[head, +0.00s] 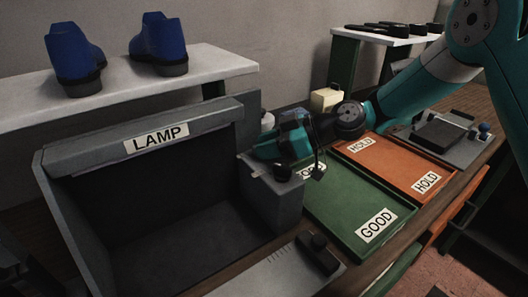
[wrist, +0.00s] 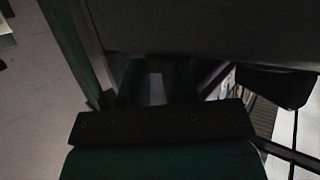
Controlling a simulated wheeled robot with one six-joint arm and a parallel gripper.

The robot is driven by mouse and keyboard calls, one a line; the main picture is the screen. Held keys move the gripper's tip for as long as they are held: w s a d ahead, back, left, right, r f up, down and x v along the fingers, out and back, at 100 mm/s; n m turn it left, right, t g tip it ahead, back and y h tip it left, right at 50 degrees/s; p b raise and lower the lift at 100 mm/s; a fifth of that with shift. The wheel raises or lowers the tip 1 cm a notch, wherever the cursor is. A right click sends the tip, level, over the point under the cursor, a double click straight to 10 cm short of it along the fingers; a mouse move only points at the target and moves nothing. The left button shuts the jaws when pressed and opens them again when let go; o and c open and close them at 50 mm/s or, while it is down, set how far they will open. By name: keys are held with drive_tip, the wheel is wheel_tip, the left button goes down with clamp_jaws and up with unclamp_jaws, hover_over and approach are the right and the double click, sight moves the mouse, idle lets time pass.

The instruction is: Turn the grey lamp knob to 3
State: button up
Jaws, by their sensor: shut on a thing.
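The grey lamp housing (head: 70,210) with its LAMP label (head: 156,141) stands open-fronted at the left in the head view. A grey control box (head: 272,205) adjoins its right side, with a small black knob-like part (head: 282,172) on top. My gripper (head: 263,151) reaches in from the right and is at the back of this box, low beside the housing. It is shut on the grey lamp knob, which the gripper mostly hides. In the dark wrist view a pale grey piece (wrist: 155,75) shows between my fingers. The knob's setting cannot be read.
A green GOOD tray (head: 345,232) and an orange HOLD tray (head: 405,178) lie right of the control box. Blue boots (head: 73,55) stand on a white shelf (head: 125,85) behind. A small cream box (head: 326,99) and a white bottle (head: 267,121) are near my wrist.

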drive_tip(key=shift+s+m+t+b, duration=0.25)
drive_tip(key=shift+m+t+b, duration=0.15)
drive_tip(key=shift+m+t, duration=0.35)
drive_tip(key=o, duration=0.9)
drive_tip(key=shift+d+r, duration=0.2)
drive_tip(key=shift+d, duration=0.35)
drive_tip(key=b+v, duration=0.3)
drive_tip(key=v, duration=1.3)
drive_tip(key=shift+s+r, duration=0.2)
